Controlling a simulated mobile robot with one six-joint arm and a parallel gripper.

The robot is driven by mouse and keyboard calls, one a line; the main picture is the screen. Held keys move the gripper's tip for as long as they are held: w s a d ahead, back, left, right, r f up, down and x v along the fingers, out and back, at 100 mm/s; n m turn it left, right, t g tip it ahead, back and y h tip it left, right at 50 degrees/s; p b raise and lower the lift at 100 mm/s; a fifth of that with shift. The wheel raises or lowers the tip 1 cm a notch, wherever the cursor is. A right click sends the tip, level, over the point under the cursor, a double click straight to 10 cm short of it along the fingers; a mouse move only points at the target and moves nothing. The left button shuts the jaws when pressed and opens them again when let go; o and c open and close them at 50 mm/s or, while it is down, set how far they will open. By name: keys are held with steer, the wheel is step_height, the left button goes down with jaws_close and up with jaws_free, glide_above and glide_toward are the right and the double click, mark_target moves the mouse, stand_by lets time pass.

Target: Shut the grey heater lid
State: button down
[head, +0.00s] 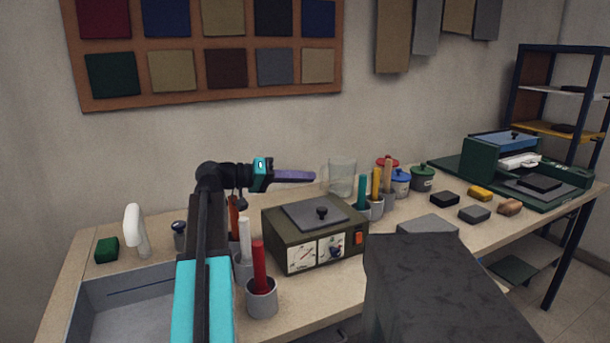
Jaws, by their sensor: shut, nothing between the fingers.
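The heater (290,245) is a dark olive box on the bench, with two picture panels and an orange switch on its front. Its grey lid (300,214) lies flat on the top, with a black knob (322,212) standing up from it. I see no raised edge or gap around the lid from here. My gripper (312,177) is above and behind the heater, its purple fingers together and pointing right. It is apart from the lid and holds nothing.
A glass jug (342,178) stands behind the heater to the right. Cups with coloured sticks, such as one with a red stick (259,268), stand close on both sides. Lidded pots (400,182) and a green press (485,165) are farther right. A grey sink (130,295) is at left.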

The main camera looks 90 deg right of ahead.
steer(key=shift+a+f, duration=0.25)
steer(key=shift+a, duration=0.05)
stand_by(0.5)
steer(key=w+a+r+p, duration=0.1)
steer(key=w+a+r, duration=0.3)
steer(key=w, duration=0.5)
step_height(320, 180, up, 2)
steer(key=shift+p, duration=0.3)
steer(key=shift+w, duration=0.1)
stand_by(0.5)
